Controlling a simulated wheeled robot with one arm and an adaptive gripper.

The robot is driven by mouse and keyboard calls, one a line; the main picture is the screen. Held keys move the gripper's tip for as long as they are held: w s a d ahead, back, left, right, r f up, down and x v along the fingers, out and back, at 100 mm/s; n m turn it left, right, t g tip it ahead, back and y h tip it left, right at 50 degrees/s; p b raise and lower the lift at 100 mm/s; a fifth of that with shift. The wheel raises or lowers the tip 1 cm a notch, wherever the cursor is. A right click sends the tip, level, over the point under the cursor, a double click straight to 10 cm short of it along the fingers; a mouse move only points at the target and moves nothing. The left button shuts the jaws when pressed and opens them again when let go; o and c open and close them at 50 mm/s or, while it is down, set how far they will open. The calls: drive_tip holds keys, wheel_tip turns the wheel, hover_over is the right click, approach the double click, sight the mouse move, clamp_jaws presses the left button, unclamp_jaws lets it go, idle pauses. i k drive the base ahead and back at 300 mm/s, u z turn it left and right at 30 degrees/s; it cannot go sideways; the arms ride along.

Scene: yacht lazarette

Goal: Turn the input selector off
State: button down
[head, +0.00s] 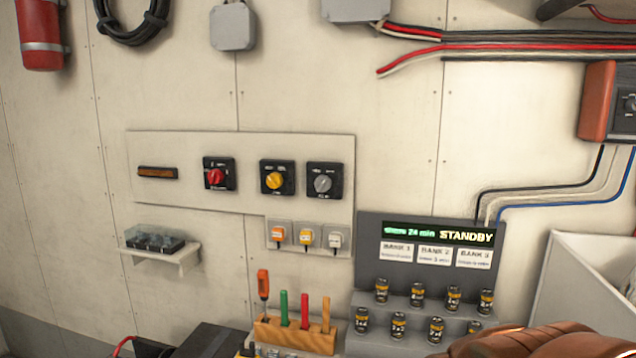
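Three rotary selectors sit in a row on a pale wall panel (180,199) in the head view. The left one has a red knob (215,176), the middle one a yellow knob (274,180), and the right one a grey knob (323,184). Each is on a black square plate with small markings. The markings are too blurred to read, so I cannot tell which is the input selector or where each knob points.
Below the selectors are several plugged sockets (306,236). A small shelf (182,259) juts out at left. A wooden tool rack (295,337) and a battery stand (428,268) reading STANDBY are lower down. The wall directly before the selectors is unobstructed.

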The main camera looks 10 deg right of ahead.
sight(323, 183)
drive_tip(key=u, duration=0.3)
drive_tip(key=k, duration=0.2)
drive_tip(key=u, duration=1.3)
drive_tip(key=i, duration=0.5)
drive_tip(key=z, duration=0.05)
